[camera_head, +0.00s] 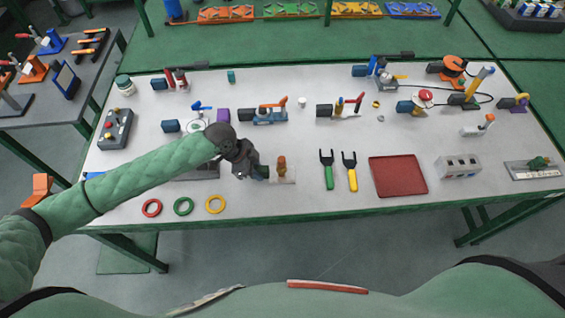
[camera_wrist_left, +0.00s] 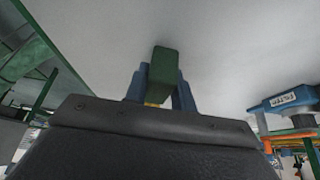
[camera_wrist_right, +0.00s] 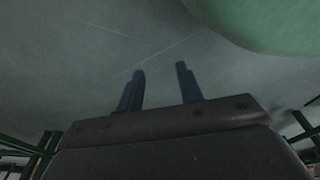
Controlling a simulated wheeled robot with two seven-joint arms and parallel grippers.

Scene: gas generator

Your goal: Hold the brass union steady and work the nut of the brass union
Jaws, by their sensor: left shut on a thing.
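A small upright brass-brown fitting (camera_head: 282,163), which looks like the brass union, stands on a pale base (camera_head: 284,179) near the table's front edge. Its nut is too small to make out. My left gripper (camera_head: 262,172) is low over the table, just left of the fitting. In the left wrist view its blue fingers (camera_wrist_left: 160,88) are shut on a green block (camera_wrist_left: 165,66), with a bit of yellow showing at its lower end. Whether the block touches the fitting cannot be told. My right gripper (camera_wrist_right: 160,85) is open and empty in its wrist view, and outside the head view.
A green-handled fork tool (camera_head: 327,172) and a yellow-handled one (camera_head: 351,173) lie right of the fitting, then a red tray (camera_head: 398,176). Red (camera_head: 152,208), green (camera_head: 184,206) and yellow (camera_head: 215,204) rings lie along the front edge. Several devices stand farther back.

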